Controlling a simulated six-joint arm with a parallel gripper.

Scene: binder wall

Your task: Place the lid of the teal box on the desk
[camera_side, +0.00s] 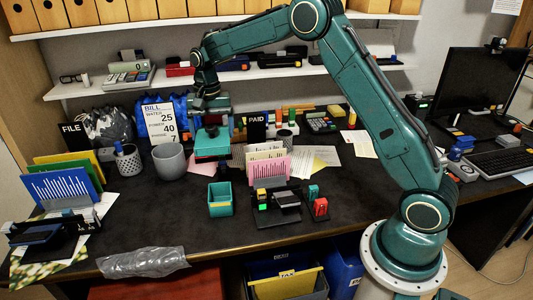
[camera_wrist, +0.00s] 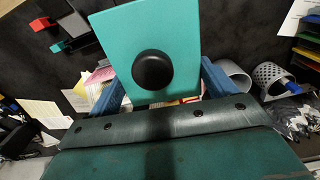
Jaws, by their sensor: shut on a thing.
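The teal box (camera_side: 220,205) stands upright and open-topped on the dark desk (camera_side: 150,222), near the middle front. Its teal lid (camera_side: 211,146) is off the box and held in the air by my gripper (camera_side: 210,130), above and behind the box. In the wrist view the lid (camera_wrist: 118,38) shows as a flat teal plate with a round black knob (camera_wrist: 153,70). My gripper's blue fingers (camera_wrist: 163,86) show on both sides of the lid, shut on it. The exact contact is partly hidden.
A grey cup (camera_side: 170,163) and mesh pen holder (camera_side: 128,163) stand left of the lid. A pink paper sorter (camera_side: 268,170) and a black organizer (camera_side: 277,205) stand to the right.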

